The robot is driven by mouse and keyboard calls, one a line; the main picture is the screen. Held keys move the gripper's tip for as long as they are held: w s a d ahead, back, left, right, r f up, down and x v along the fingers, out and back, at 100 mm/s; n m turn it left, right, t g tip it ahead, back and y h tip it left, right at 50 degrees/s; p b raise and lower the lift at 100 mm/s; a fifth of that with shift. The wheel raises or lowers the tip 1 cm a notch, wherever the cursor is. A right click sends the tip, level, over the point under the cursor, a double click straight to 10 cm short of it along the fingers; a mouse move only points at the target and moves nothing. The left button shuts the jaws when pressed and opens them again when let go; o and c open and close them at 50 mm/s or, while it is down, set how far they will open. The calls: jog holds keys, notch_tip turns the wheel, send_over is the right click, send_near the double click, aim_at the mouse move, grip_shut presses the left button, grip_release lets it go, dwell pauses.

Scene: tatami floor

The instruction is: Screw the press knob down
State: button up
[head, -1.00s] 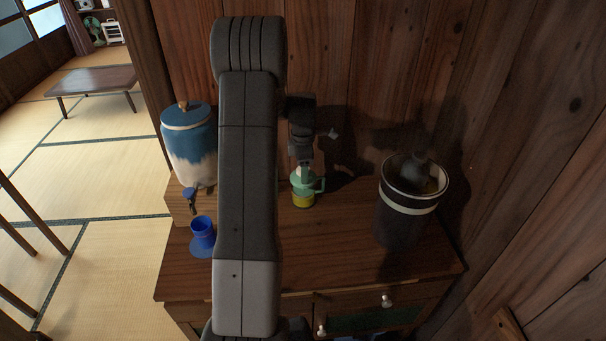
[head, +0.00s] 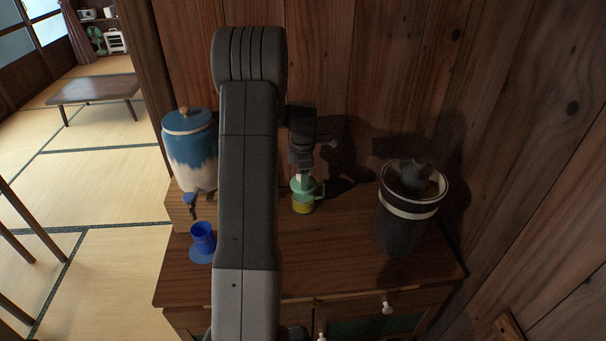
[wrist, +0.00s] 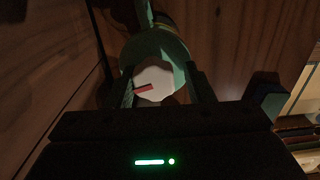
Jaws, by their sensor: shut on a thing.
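The press (head: 303,207) stands upright on the wooden cabinet top near the back wall, with a green upper part, a side handle and a yellow base. Its pale knob (wrist: 154,76) has a red mark and sits within the green rim in the wrist view. My gripper (wrist: 160,84) has one finger on each side of the knob and is shut on it. In the head view my gripper (head: 303,173) points down onto the press from above. My arm hides part of the cabinet to the left of the press.
A blue and white dispenser (head: 190,155) with a tap stands on the left, with a blue cup (head: 203,237) in front of it. A dark bin with a white band (head: 408,208) stands on the right. Wooden walls are close behind and right.

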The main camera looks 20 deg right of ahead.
jog(key=shift+a+f, duration=0.1)
jog(key=shift+f, duration=0.5)
jog(key=shift+m+b, duration=0.3)
jog(key=shift+m, duration=1.9)
jog(key=o, duration=0.5)
jog(key=shift+f, duration=0.1)
jog(key=shift+w+r+p, duration=0.2)
jog(key=shift+r+p, duration=0.45)
jog(key=shift+r, duration=0.15)
jog(key=shift+w+r+p, duration=0.1)
jog(key=shift+r+p, duration=2.15)
jog(key=shift+r, duration=1.7)
jog(key=shift+d, duration=0.2)
